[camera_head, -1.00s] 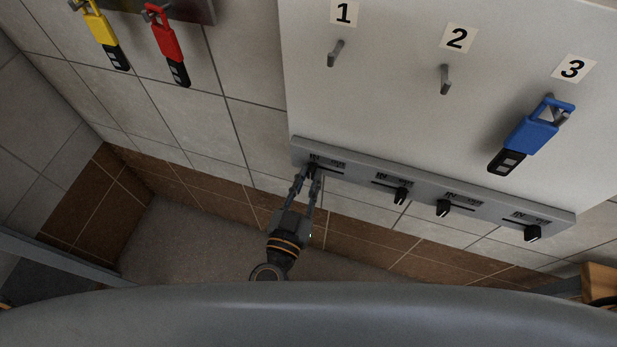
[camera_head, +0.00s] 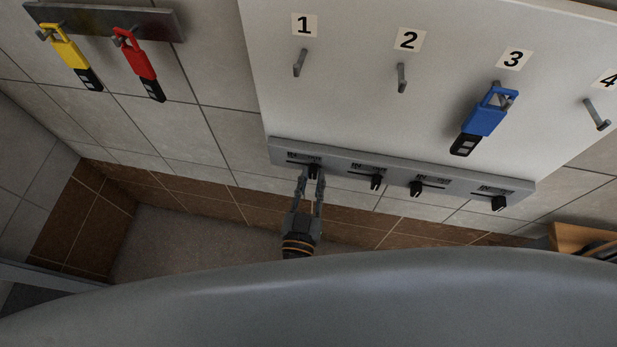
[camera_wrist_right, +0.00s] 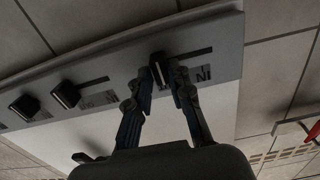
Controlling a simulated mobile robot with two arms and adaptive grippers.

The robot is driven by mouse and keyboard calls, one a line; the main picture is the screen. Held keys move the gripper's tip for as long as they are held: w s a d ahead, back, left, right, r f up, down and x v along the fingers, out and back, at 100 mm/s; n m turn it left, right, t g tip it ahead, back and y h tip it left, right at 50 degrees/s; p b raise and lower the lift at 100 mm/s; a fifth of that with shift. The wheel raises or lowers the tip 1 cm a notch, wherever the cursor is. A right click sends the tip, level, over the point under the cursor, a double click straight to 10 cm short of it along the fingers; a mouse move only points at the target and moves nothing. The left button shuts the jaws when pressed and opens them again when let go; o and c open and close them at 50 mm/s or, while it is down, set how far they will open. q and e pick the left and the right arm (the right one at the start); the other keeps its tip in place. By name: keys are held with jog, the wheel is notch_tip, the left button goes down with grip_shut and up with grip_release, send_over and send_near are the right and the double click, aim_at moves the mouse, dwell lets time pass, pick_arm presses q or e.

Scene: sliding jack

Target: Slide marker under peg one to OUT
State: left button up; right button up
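The black marker (camera_head: 313,171) under peg one (camera_head: 300,62) sits at the right end of its slot in the head view, with the bare slot running left of it. In the right wrist view the marker (camera_wrist_right: 158,68) is at the left end of its slot, away from the IN label (camera_wrist_right: 203,73). My right gripper (camera_head: 311,177) reaches up from below, its fingertips close on either side of the marker. In the wrist view the fingertips (camera_wrist_right: 160,80) straddle it; whether both press on it is unclear. My left gripper is not in view.
Several other markers sit along the same grey rail (camera_head: 525,190). A blue padlock (camera_head: 484,120) hangs on peg three. Yellow (camera_head: 68,55) and red (camera_head: 138,62) padlocks hang at upper left. Pegs one, two (camera_head: 402,78) and four (camera_head: 597,114) are empty.

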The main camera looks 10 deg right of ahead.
jog(key=shift+o, duration=1.3)
jog(key=shift+d, duration=0.3)
jog(key=shift+s+a, duration=0.1)
jog(key=shift+a, duration=0.05)
jog(key=v, duration=1.1)
jog(key=shift+s, duration=0.35)
